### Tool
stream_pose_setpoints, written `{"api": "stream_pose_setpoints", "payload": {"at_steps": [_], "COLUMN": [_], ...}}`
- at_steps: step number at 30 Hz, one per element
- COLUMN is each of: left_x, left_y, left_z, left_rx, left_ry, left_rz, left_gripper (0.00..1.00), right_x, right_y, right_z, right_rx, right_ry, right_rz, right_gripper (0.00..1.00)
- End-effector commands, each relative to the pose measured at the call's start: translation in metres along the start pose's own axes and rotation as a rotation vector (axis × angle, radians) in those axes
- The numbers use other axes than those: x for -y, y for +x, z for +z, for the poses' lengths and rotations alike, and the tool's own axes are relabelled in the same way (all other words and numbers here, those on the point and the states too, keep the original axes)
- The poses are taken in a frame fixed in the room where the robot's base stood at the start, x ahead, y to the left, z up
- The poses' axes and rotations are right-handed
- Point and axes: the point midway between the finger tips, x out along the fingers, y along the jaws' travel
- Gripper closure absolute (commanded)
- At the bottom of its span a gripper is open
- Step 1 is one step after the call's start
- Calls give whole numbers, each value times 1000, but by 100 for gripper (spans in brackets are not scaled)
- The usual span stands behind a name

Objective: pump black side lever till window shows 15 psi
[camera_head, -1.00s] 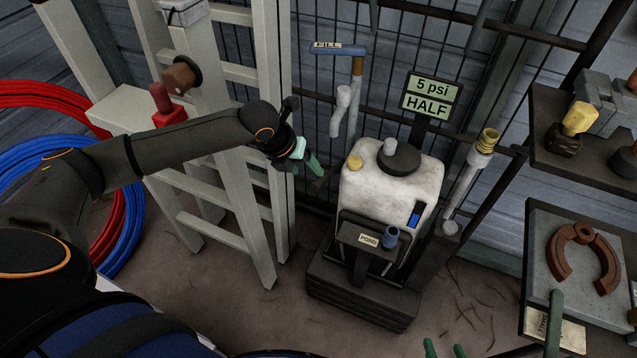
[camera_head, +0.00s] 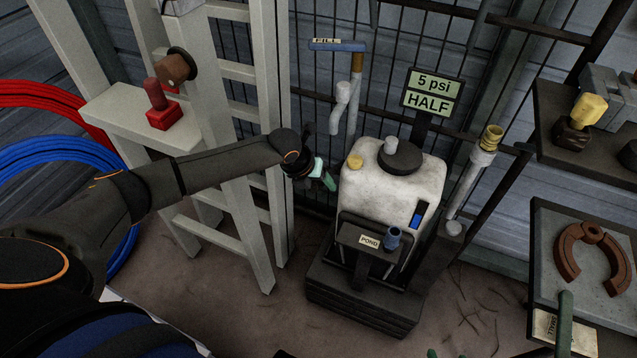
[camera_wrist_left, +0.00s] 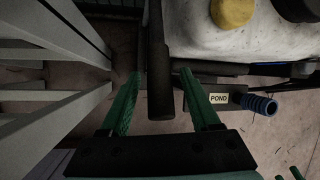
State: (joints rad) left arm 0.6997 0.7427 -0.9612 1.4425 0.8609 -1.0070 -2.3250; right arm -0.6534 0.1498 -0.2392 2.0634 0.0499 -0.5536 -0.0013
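The white tank (camera_head: 393,185) with a black cap (camera_head: 400,157) stands on a dark base. The window (camera_head: 432,95) above it reads "5 psi" and "HALF". My left gripper (camera_head: 329,182) is at the tank's left side. In the head view I cannot make out the lever clearly by the gripper. Green tips of my right gripper (camera_wrist_left: 288,174) show at the lower right of the wrist view, apart.
A pale ladder (camera_head: 250,190) stands close left of the tank, under my left arm. A "POND" plate (camera_head: 370,241) and blue nozzle (camera_head: 393,238) are on the tank's front. A blue "FILL" handle (camera_head: 338,46) is behind. Shelves with a horseshoe (camera_head: 592,255) are at right.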

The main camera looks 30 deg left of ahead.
Motion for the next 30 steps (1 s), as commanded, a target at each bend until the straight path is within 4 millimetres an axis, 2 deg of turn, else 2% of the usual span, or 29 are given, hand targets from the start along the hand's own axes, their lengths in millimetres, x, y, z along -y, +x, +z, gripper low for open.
{"api": "stream_pose_setpoints", "payload": {"at_steps": [2,16,30], "left_x": [0,0,0], "left_y": [0,0,0], "left_z": [0,0,0], "left_rx": [0,0,0], "left_ry": [0,-1,-1], "left_rz": [0,0,0], "left_gripper": [46,99,100], "right_x": [0,0,1], "right_y": [0,1,2], "right_z": [0,5,4], "right_rx": [1,11,9], "right_ry": [0,1,7], "right_rz": [0,1,-1], "right_gripper": [36,36,36]}}
